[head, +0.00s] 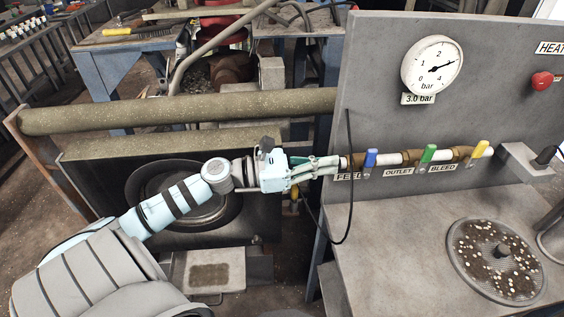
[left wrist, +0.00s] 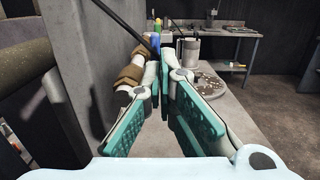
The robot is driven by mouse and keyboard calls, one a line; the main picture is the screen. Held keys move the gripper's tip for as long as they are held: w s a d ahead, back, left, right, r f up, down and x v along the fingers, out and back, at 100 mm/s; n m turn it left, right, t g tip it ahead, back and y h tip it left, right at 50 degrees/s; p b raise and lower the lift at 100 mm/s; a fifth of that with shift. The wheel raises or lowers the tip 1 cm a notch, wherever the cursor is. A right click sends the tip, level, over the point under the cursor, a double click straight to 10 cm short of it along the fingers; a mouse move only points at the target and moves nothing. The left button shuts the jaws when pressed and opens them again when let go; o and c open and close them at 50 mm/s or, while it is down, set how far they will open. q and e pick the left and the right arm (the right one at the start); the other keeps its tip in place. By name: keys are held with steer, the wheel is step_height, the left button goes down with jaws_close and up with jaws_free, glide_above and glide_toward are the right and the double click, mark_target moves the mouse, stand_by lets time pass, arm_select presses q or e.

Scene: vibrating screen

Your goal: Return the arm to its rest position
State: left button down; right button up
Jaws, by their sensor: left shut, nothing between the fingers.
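My left arm comes in from the left in the head view. Its gripper (head: 334,165) reaches across to the left edge of the grey panel (head: 390,110), close to the near end of the white pipe with brass fittings. In the left wrist view the teal fingers (left wrist: 168,62) come together at their tips with nothing between them. The pipe (left wrist: 132,75) lies just left of the fingers there; whether they touch it I cannot tell. My right gripper is in neither view.
The panel bears a gauge (head: 432,66) and blue (head: 371,157), green (head: 429,153) and yellow (head: 480,149) valve handles. A black cable (head: 350,200) hangs near the gripper. A round sieve (head: 496,260) with pellets lies on the bench. A thick roller (head: 180,110) lies behind my arm.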

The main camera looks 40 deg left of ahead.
arm_select(q)
steer(key=p+v, duration=0.5)
steer(key=v, duration=0.2)
steer(key=shift+s+a, duration=0.2)
steer(key=shift+a, duration=0.15)
